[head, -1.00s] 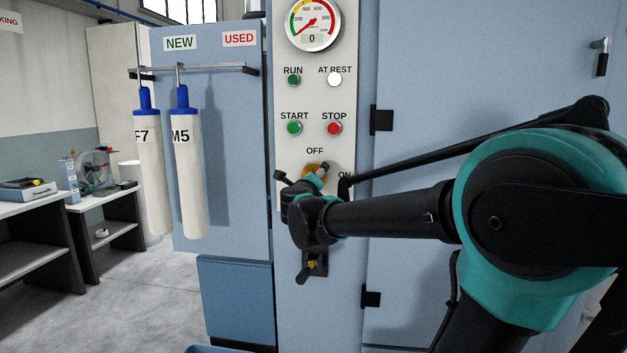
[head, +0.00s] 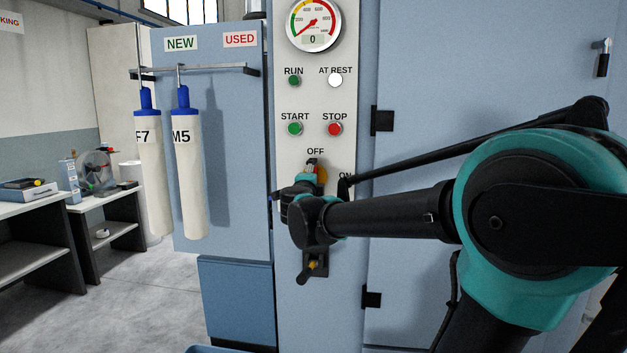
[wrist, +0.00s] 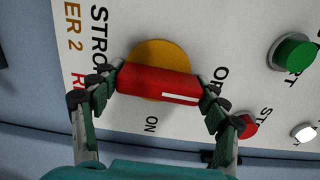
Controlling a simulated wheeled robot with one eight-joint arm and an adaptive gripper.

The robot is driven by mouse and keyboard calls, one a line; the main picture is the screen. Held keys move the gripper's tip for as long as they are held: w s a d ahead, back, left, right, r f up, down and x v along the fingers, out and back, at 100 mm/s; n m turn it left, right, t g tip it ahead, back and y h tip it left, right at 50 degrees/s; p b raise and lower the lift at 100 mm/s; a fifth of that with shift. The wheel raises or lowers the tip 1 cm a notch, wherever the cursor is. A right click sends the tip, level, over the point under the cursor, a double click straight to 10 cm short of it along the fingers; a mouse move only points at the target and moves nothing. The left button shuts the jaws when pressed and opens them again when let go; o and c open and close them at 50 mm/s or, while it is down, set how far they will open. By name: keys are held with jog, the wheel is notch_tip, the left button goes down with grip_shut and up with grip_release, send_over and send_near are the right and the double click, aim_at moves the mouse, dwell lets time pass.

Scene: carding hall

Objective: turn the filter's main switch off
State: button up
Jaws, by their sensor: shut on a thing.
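The main switch is a red handle (wrist: 150,82) with a white line, on a round yellow disc (wrist: 155,55). In the wrist view the handle lies across the disc, and its white line points toward the OFF label (wrist: 219,77). The ON label (wrist: 151,125) is off to the side of the handle. My gripper (wrist: 160,86) is shut on the handle, one fingertip at each end. In the head view my gripper (head: 312,172) covers most of the switch; part of the yellow disc (head: 322,174) shows under the OFF label (head: 315,151).
Above the switch are a green START button (head: 294,128), a red STOP button (head: 334,128), a dark RUN lamp (head: 293,81), a white AT REST lamp (head: 335,79) and a gauge (head: 313,25) reading 0. Filter sleeves (head: 186,170) hang from a rail on the left.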

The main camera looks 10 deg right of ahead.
dwell(0.3)
jog(key=o, duration=1.2)
jog(key=shift+c, duration=0.2)
jog(key=v, duration=1.2)
jog(key=shift+s+a, duration=0.1)
